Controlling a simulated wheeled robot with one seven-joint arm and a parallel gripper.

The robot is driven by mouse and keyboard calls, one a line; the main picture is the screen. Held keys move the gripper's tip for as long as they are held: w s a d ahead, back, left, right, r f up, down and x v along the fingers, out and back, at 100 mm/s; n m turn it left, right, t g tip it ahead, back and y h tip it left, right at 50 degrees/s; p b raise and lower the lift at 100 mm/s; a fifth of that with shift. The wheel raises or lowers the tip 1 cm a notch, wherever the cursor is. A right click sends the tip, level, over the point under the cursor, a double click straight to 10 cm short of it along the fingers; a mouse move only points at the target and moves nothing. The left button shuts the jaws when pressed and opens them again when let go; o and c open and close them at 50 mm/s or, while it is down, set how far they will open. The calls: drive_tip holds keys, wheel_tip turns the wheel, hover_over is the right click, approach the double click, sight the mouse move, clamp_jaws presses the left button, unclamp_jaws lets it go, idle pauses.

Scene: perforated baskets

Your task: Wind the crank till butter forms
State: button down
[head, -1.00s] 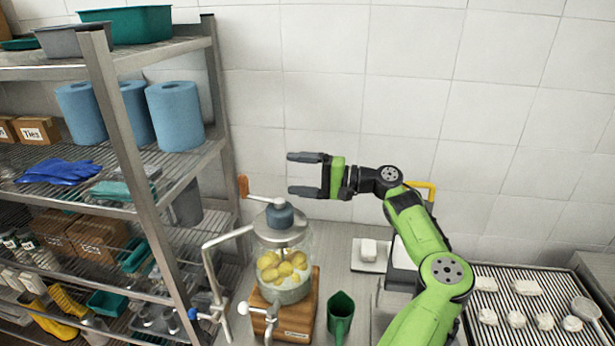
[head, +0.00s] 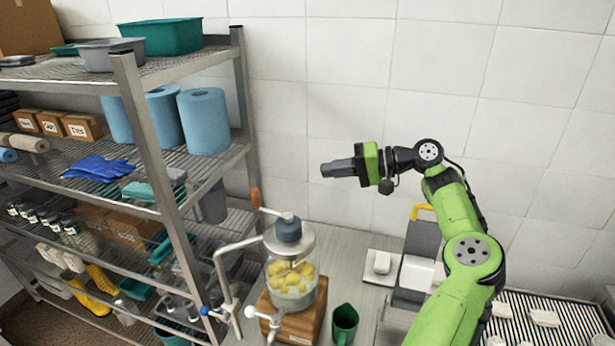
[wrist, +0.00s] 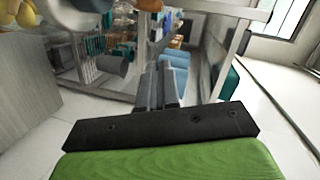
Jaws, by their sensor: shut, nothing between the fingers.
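The butter churn is a glass jar (head: 291,276) with yellow lumps in pale liquid, standing on a wooden base (head: 294,322). On top sits a dark cap (head: 288,228) with a crank arm running up-left to an orange-brown handle (head: 256,198). My gripper (head: 324,170) is shut and empty in the head view, above and to the right of the crank, apart from it and pointing left. In the wrist view the dark fingers (wrist: 161,85) lie together, and part of the jar shows at the top left.
A metal shelf rack (head: 160,150) with blue rolls (head: 204,121) stands at the left, close to the crank handle. A white block lies on a scale (head: 381,265) behind. Butter pieces lie on a ribbed tray (head: 540,330) at the right.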

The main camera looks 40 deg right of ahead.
drive_tip(key=s+a+f+x, duration=0.1)
drive_tip(key=s+a+x, duration=0.1)
drive_tip(key=x, duration=1.2)
drive_tip(key=shift+a, duration=0.15)
drive_tip(key=shift+f+b, duration=0.15)
drive_tip(key=shift+b, duration=0.25)
